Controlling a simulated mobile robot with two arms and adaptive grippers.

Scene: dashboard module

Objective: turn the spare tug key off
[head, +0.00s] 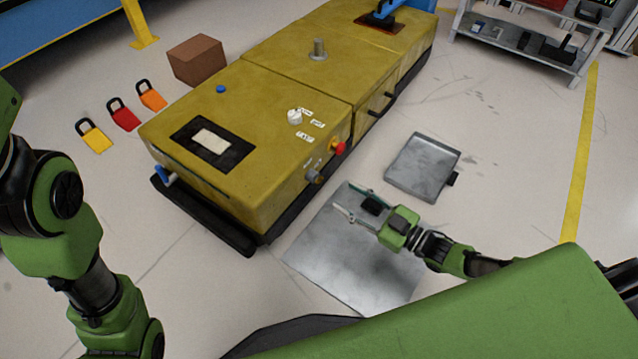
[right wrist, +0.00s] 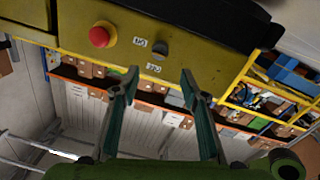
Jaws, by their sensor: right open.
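The yellow tug (head: 240,110) stands in the middle of the head view. Its grey key switch (head: 314,176) is on the side panel near the lower right corner. In the right wrist view the key switch (right wrist: 160,49) is between two small white labels, too small to read its setting. My right gripper (head: 348,199) is open and empty, pointing at the panel. In the wrist view its fingertips (right wrist: 158,82) are spread below the switch, apart from it. My left arm shows at the left, but its gripper is out of view.
A red stop button (head: 338,147) sits close to the key switch. A white knob (head: 295,116) is on the tug's top. A metal floor plate (head: 345,255) lies under my right gripper, with a grey tray (head: 422,167) beyond it.

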